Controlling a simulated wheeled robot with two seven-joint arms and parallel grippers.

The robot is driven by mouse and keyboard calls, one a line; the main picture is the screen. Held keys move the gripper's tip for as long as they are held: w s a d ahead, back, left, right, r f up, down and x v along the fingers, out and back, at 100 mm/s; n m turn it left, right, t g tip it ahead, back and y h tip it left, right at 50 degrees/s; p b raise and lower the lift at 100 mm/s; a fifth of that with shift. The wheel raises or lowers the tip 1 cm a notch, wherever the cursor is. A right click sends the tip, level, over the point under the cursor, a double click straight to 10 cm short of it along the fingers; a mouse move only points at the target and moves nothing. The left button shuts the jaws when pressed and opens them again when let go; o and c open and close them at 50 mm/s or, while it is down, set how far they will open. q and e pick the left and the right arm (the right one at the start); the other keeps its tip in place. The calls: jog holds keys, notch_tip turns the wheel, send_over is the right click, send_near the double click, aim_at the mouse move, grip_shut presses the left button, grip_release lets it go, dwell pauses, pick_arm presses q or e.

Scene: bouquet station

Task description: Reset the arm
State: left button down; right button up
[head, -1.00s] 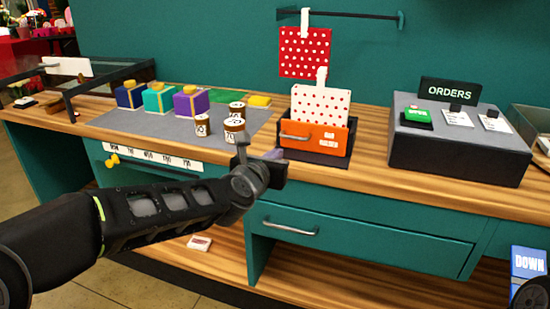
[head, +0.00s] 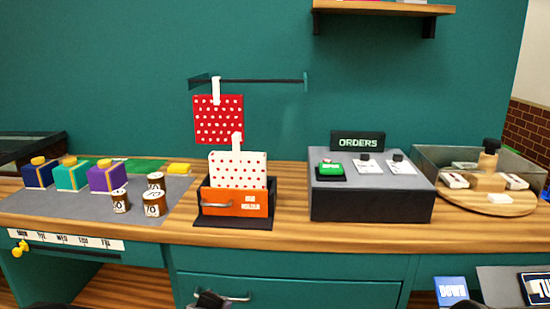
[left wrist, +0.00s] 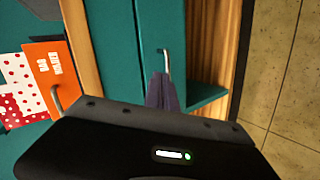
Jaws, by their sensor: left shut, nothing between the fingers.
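My left gripper (head: 211,299) shows only in part at the bottom edge of the head view, in front of the teal drawer (head: 290,292) and its grey handle. In the left wrist view its fingers (left wrist: 161,92) are shut together and empty. There the drawer handle (left wrist: 166,64) appears beside the fingertips; I cannot tell whether they touch. My right gripper is not in view.
An orange bag holder (head: 238,202) with a dotted bag (head: 238,169) stands on the wooden counter. A dark orders box (head: 370,207) and a round wooden board (head: 487,202) are to its right. Boxes and jars (head: 153,203) stand left on a grey mat.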

pick_arm(q)
jog(key=s+d+f+m+g+p, duration=0.2)
jog(key=s+f+m+g, duration=0.2)
jog(key=s+f+m, duration=0.6)
jog(key=s+d+f+g+p, duration=0.1)
jog(key=s+f+g+p, duration=0.1)
jog(key=s+f, duration=0.5)
jog(key=s+d+f+m+g+h+p, duration=0.1)
jog(key=s+f+g, duration=0.3)
jog(key=s+f, duration=0.4)
jog(key=s+d+p, duration=0.1)
jog(key=s, duration=0.5)
jog(key=shift+s+d, duration=0.25)
jog(key=shift+s, duration=0.1)
